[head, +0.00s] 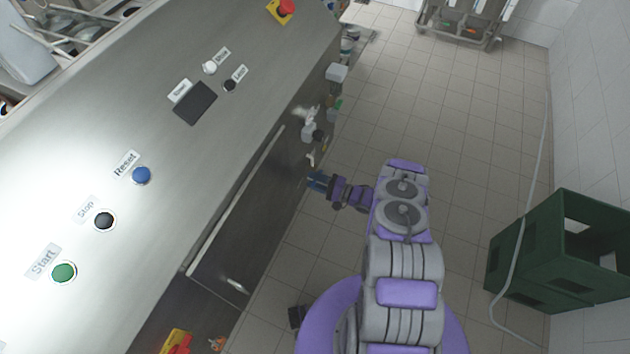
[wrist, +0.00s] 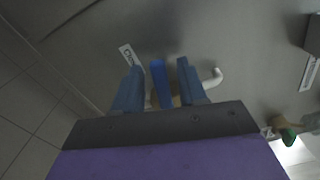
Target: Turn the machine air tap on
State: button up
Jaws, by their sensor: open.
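My gripper (head: 318,181) reaches the side of the steel machine in the head view. In the wrist view my gripper (wrist: 160,88) is open, with a dark blue finger on each side. Between the fingers stands a brighter blue bar (wrist: 159,82), apparently the tap handle, with a gap on both sides. A brownish fitting shows partly behind its lower end, mostly hidden by my gripper. A white curved pipe (wrist: 213,78) sticks out just right of the right finger. A white label (wrist: 130,56) lies up and left of the bar, its text hard to read.
A green-handled fitting (wrist: 288,134) and another label (wrist: 309,74) are at the right in the wrist view. More fittings (head: 311,130) line the machine's side. A green crate (head: 565,255) and a hose (head: 522,220) lie right. Tiled floor (head: 400,105) is free beyond my arm.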

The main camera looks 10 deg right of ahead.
jog(key=shift+d, duration=0.1)
grip_shut()
dwell(0.3)
